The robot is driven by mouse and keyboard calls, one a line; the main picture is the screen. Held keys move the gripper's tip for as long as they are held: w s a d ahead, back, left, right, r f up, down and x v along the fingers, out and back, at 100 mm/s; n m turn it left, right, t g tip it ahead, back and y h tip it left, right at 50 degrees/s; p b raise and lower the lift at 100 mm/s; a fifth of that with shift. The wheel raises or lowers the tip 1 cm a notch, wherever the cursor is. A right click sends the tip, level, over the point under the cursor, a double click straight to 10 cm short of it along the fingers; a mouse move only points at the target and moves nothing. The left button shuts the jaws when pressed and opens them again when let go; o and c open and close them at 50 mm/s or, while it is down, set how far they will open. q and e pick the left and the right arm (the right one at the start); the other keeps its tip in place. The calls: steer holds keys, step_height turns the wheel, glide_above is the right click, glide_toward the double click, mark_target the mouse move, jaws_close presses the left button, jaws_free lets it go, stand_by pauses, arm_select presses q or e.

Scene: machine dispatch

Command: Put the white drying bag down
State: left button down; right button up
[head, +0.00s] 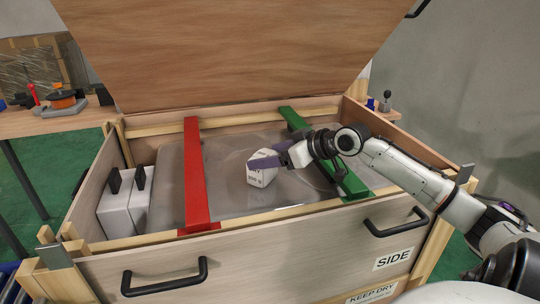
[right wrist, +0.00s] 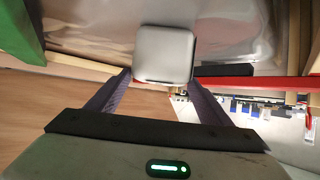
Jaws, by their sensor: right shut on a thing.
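The white drying bag (head: 262,175) is a small white block with dark print on its side, seen in the head view inside the open wooden crate (head: 250,259). My right gripper (head: 267,160) is shut on it, with the purple fingers at its upper part. In the right wrist view the bag (right wrist: 164,55) sits between the two fingertips. It is over the grey plastic-wrapped surface (head: 225,160), between the red bar and the green bar; I cannot tell whether it touches that surface. My left gripper is not in view.
A red bar (head: 196,170) and a green bar (head: 325,150) cross the crate. Two white blocks with black handles (head: 116,212) stand at its left end. The wooden lid (head: 230,50) is raised behind. A side table (head: 65,122) stands at left.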

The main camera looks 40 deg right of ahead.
steer(key=o, duration=1.3)
steer(key=shift+f, duration=0.15)
steer(key=shift+s, duration=0.1)
steer(key=v, duration=1.2)
